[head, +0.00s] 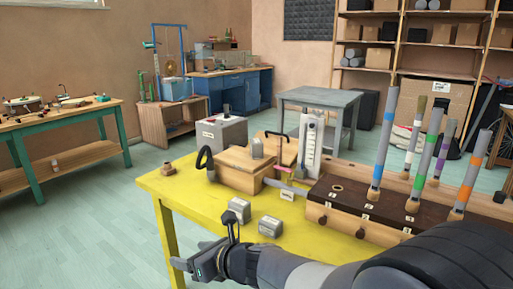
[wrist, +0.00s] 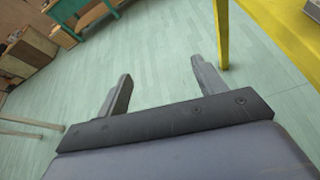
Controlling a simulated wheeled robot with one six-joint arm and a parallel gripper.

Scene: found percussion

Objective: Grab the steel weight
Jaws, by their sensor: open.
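Small grey metal-looking blocks with pale labels are on the yellow table (head: 165,187) in the head view. One grey block (head: 239,211) and a second grey block (head: 270,227) stand near the front edge. The labels are too small to read, so I cannot tell which is the steel weight. My gripper (head: 205,250) is at the table's front edge, below and left of the two front blocks. In the wrist view my gripper (wrist: 162,85) is open and empty, with floor between its fingers.
A dark-topped wooden box (head: 345,212) with upright coloured tubes fills the table's right side. A grey box (head: 222,133) and a white gauge panel (head: 310,143) stand behind. A yellow table leg (wrist: 221,35) is close to my right finger in the wrist view.

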